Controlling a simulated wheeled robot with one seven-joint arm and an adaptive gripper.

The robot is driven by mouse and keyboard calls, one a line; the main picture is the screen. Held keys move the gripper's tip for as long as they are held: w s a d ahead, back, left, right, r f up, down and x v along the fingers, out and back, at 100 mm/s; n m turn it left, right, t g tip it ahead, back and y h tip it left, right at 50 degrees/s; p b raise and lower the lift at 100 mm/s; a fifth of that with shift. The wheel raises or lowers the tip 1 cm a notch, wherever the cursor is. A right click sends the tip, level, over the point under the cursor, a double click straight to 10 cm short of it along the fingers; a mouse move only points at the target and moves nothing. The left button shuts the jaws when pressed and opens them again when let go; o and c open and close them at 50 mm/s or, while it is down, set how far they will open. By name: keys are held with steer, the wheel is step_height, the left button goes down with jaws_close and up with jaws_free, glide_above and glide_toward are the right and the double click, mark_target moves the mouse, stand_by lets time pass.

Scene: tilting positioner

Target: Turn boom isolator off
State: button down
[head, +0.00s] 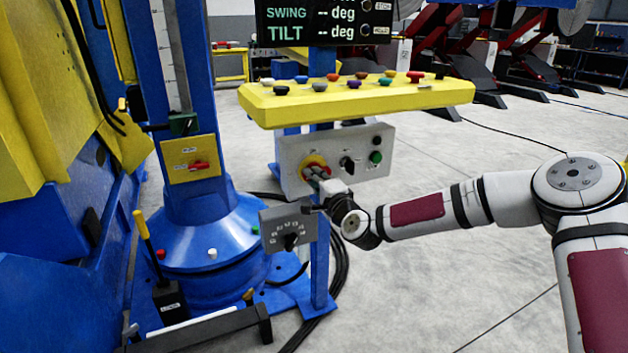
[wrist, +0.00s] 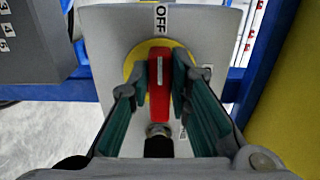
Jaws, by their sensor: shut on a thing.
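A red rotary handle (wrist: 160,92) sits on a round yellow plate (wrist: 133,62) on a grey panel. In the wrist view its long axis runs up the picture, in line with the "OFF" label (wrist: 161,18) above it. My gripper (wrist: 163,78) is shut on the handle, one teal-padded finger on each side. Other labels right of the handle are partly hidden by the fingers. In the head view my gripper (head: 322,178) is at the grey control box (head: 293,150), covering part of the yellow plate (head: 314,162). Another red handle (head: 199,166) is on a yellow plate on the blue column.
The box also has a black selector (head: 347,165) and a green button (head: 376,157). A yellow shelf (head: 360,98) with several coloured buttons juts out above it. A grey dial plate (head: 289,228) is just below my gripper. Open floor (head: 440,290) lies to the right.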

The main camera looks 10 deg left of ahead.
steer(key=shift+f, duration=0.1)
steer(key=c, duration=1.5)
jaws_free()
steer(key=shift+s, duration=0.1)
steer(key=v, duration=1.2)
